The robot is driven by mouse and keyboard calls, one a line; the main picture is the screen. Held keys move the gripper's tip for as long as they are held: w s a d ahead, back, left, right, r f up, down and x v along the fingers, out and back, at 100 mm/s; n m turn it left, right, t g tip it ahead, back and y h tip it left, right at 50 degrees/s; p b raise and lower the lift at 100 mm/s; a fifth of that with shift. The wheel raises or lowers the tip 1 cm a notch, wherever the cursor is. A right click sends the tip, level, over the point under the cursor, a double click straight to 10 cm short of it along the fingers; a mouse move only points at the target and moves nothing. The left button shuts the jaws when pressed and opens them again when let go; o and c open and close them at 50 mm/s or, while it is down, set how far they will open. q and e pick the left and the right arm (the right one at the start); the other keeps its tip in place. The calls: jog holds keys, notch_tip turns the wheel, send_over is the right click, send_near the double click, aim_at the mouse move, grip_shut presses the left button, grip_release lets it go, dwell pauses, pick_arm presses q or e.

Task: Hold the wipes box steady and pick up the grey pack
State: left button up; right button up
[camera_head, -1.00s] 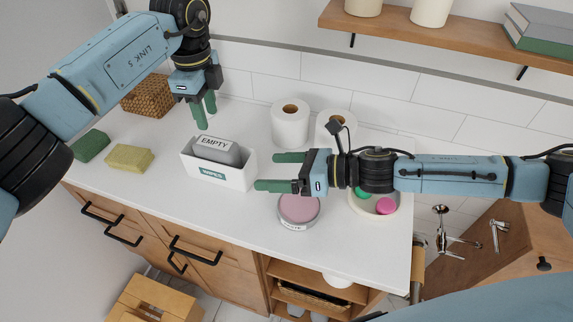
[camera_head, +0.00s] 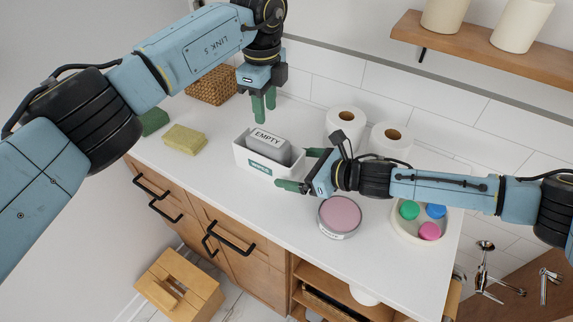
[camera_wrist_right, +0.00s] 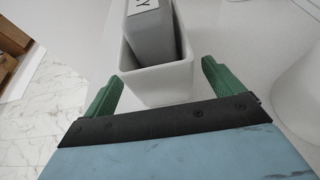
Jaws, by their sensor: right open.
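The white wipes box (camera_head: 252,165) stands open-topped on the counter. The grey pack (camera_head: 278,152), labelled EMPTY, sits upright inside it, its top above the rim. My left gripper (camera_head: 264,112) points down, open and empty, above and behind the box, apart from the pack. My right gripper (camera_head: 293,168) is open at the box's right end. In the right wrist view, the end wall of the box (camera_wrist_right: 158,90) lies ahead between the two green fingers (camera_wrist_right: 160,76), with a gap on each side. The grey pack (camera_wrist_right: 154,42) shows inside it.
Two paper rolls (camera_head: 345,121) stand behind my right gripper. Yellow (camera_head: 185,139) and green sponges and a wicker basket (camera_head: 213,88) are left.

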jog(key=shift+x, duration=2)
jog(key=shift+r, duration=0.1)
jog(key=shift+c, duration=0.2)
